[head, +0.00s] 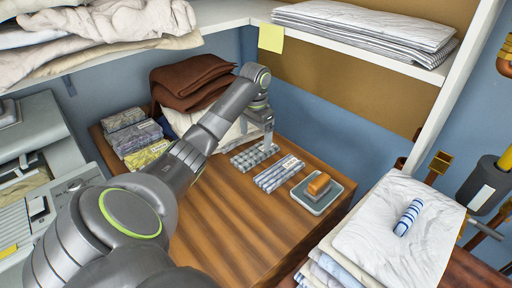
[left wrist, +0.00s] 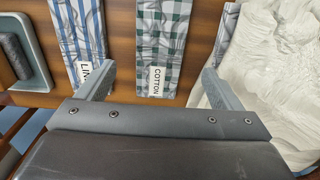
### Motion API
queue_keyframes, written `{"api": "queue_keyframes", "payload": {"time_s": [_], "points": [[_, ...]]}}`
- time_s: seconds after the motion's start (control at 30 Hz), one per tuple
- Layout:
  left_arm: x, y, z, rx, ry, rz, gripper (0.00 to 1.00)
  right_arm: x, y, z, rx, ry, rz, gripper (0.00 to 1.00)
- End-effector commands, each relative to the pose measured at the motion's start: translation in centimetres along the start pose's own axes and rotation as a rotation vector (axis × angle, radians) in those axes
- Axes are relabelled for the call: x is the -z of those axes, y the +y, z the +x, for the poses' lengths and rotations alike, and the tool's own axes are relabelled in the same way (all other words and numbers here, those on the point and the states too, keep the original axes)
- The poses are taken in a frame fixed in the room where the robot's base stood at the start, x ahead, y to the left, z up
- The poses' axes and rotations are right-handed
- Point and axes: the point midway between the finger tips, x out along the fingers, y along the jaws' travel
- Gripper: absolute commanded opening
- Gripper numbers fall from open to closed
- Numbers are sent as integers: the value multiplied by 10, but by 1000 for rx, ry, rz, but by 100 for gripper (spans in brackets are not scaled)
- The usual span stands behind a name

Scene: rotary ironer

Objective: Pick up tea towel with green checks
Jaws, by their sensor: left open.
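The tea towel with green checks (head: 250,158) lies folded flat on the wooden top, left of a blue-striped towel. In the left wrist view the green-checked towel (left wrist: 163,40) runs between my two fingers and carries a white label reading COTTON. My left gripper (head: 269,148) is over this towel in the head view, partly covering it. In the left wrist view my left gripper (left wrist: 158,75) is open, a finger on each side of the towel, with nothing held. I cannot tell how high the fingertips are above the wood. My right gripper is not in view.
A blue-striped towel (head: 279,173) lies close on the right, then a tray (head: 316,197) with an orange-brown brush-like block. Cream cloth (left wrist: 265,75) lies close on the other side. Brown folded cloths (head: 192,80) stand behind. A shelf (head: 225,14) overhangs the back. The front wood is clear.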

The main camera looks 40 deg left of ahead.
Motion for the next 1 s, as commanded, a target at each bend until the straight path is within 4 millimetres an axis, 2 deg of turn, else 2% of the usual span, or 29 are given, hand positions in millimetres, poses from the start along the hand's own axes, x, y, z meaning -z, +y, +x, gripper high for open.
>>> {"api": "queue_keyframes", "payload": {"time_s": [0.03,0.27,0.43,0.57,0.7,0.93,1.0], "points": [[0,0,7,0,0,0,87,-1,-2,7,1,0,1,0],[0,0,13,0,0,0,87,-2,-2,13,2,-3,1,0],[1,1,29,0,0,0,87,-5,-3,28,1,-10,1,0],[2,1,42,0,0,0,87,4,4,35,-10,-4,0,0],[1,2,57,-2,-3,1,87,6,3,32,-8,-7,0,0],[2,1,59,0,0,0,87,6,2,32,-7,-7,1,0],[1,1,59,0,0,0,81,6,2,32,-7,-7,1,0]]}}
